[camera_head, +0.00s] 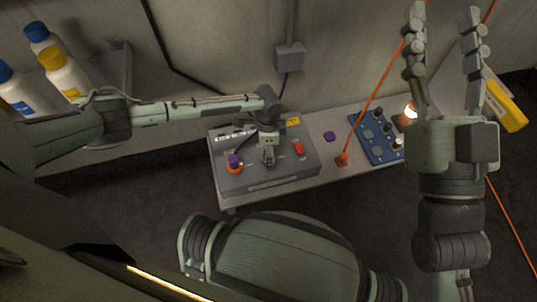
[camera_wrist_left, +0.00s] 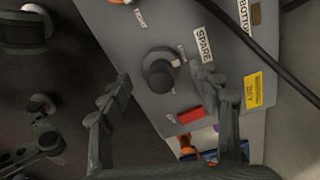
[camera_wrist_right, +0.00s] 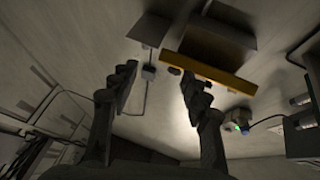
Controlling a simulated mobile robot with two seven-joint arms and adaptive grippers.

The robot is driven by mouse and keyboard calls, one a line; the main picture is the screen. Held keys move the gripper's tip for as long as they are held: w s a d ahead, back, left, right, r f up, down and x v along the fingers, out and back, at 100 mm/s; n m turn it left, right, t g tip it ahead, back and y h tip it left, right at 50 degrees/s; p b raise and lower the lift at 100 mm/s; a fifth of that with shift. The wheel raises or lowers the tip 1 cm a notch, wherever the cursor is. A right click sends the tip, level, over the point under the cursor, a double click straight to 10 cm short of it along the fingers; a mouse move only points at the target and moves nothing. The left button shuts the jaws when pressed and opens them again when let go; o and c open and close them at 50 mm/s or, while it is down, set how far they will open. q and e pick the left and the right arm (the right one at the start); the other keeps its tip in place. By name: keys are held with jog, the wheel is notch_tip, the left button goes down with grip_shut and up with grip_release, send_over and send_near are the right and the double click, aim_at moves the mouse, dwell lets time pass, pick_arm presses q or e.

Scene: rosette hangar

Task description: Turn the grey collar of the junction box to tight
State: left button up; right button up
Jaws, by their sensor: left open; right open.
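The grey junction box (camera_head: 225,150) sits on the bench in the head view. The grey collar (camera_wrist_left: 160,62), with a dark round end, stands on the box face in the left wrist view, near a SPARE label and a TIGHT label. My left gripper (camera_wrist_left: 158,88) is open over the box, its fingers on either side of the collar with visible gaps. In the head view the left gripper (camera_head: 268,152) hides most of the collar. My right gripper (camera_head: 443,20) is open and empty, raised at the right; it also shows in the right wrist view (camera_wrist_right: 157,78).
An orange cord rises from the bench. Bottles (camera_head: 66,75) stand at left.

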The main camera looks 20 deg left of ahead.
pick_arm(q)
jog(key=shift+f, duration=1.25)
pick_arm(e)
jog(key=shift+s+d+r+t, duration=0.2)
jog(key=shift+r+t, duration=0.1)
jog(key=shift+r, duration=0.1)
jog(key=shift+s+d+r+t, duration=0.15)
jog(key=shift+r+t, duration=0.15)
jog(key=shift+r, duration=0.1)
pick_arm(q)
jog(key=c, duration=1.2)
